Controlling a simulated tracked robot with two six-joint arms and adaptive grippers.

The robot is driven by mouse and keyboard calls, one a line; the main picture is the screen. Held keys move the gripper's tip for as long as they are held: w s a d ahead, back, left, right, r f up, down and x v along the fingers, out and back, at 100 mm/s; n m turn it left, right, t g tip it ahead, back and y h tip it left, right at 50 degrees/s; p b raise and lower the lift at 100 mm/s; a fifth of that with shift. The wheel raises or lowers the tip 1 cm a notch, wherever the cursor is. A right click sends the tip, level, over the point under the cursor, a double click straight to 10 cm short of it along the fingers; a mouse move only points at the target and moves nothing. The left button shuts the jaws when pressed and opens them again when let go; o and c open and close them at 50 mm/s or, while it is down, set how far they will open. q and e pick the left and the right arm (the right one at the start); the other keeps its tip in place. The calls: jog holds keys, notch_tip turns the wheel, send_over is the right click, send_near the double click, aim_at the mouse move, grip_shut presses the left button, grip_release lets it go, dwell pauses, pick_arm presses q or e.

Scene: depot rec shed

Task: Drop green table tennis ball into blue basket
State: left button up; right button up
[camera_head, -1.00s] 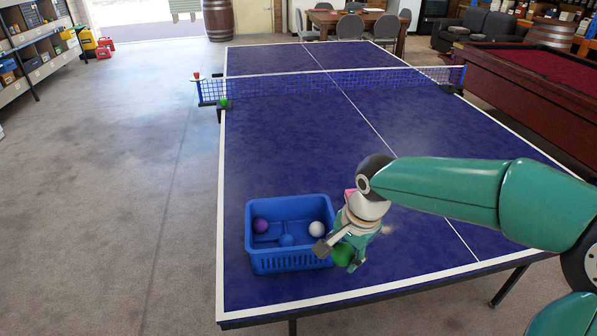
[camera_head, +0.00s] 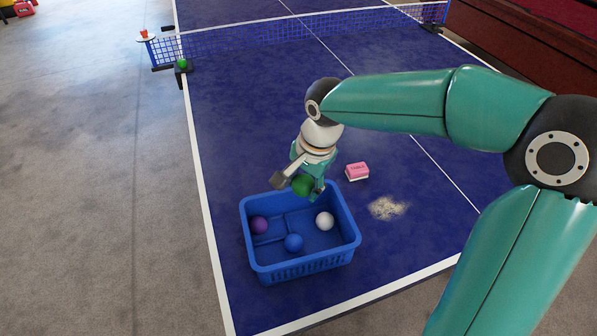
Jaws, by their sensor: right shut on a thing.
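The blue basket (camera_head: 303,268) stands on the near left part of the table tennis table. In it lie a purple ball (camera_head: 259,225), a blue ball (camera_head: 293,243) and a white ball (camera_head: 324,221), apart from one another. My right gripper (camera_head: 300,184) is shut on a green ball (camera_head: 302,186) and shows in front of the basket's far rim; its height above the basket is hard to tell. Another small green ball (camera_head: 182,63) rests at the left net post. My left gripper is not in view.
The blue table (camera_head: 250,110) has a net (camera_head: 290,35) across it. A pink and white block (camera_head: 357,171) and a pale powdery patch (camera_head: 388,208) lie right of the basket.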

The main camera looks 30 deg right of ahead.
aim_at(311, 183)
jog(key=shift+s+d+f+b, duration=0.15)
jog(key=shift+f+b, duration=0.4)
jog(key=shift+f, duration=0.15)
jog(key=shift+f+b, duration=1.6)
jog(key=shift+f, duration=0.6)
jog(key=o, duration=1)
jog(key=r, duration=0.4)
jog(key=s+r, duration=0.1)
jog(key=r, duration=0.3)
jog(key=s+r, duration=0.1)
jog(key=r, duration=0.2)
jog(key=shift+d+r, duration=0.4)
